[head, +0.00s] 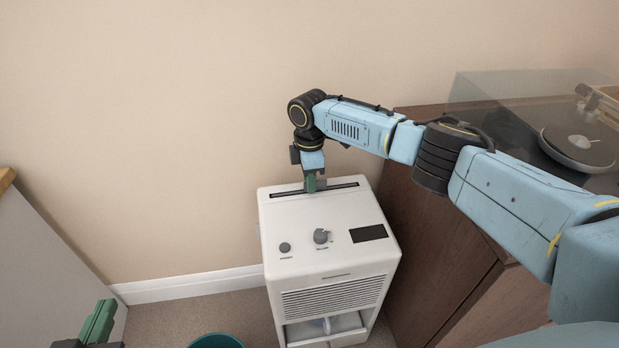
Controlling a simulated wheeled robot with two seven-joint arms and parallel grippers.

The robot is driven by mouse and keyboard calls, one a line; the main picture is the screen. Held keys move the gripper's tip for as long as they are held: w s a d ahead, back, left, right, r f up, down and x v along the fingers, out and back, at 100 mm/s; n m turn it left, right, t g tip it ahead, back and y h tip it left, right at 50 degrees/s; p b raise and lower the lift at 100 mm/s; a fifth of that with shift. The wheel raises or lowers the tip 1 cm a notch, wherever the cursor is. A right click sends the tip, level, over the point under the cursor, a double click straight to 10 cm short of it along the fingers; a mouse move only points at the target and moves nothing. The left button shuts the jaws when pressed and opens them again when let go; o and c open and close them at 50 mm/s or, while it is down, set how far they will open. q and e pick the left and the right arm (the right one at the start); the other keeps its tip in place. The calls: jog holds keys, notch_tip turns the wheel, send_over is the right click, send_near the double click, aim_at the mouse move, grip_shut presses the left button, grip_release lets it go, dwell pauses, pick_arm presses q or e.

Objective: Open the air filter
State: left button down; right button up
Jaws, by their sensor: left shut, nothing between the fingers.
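The air filter (335,243) is a white upright box standing on the floor against the wall in the head view. Its top has a long dark slot (340,188) near the back edge, two grey knobs (321,236) and a dark display panel (369,234). Its front has a slatted grille and an open recess below. My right gripper (312,186) points down at the back of the top, by the slot; its fingers overlap in view and I cannot tell whether they touch it. My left gripper (98,322) is shut and empty at the lower left, apart from the filter.
A brown wooden cabinet (440,252) stands close on the right, with a turntable (578,145) under a clear cover on it. A grey panel (45,265) stands at left. A teal round container (215,341) sits on the carpet at the bottom. The wall is behind the filter.

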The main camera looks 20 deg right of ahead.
grip_shut()
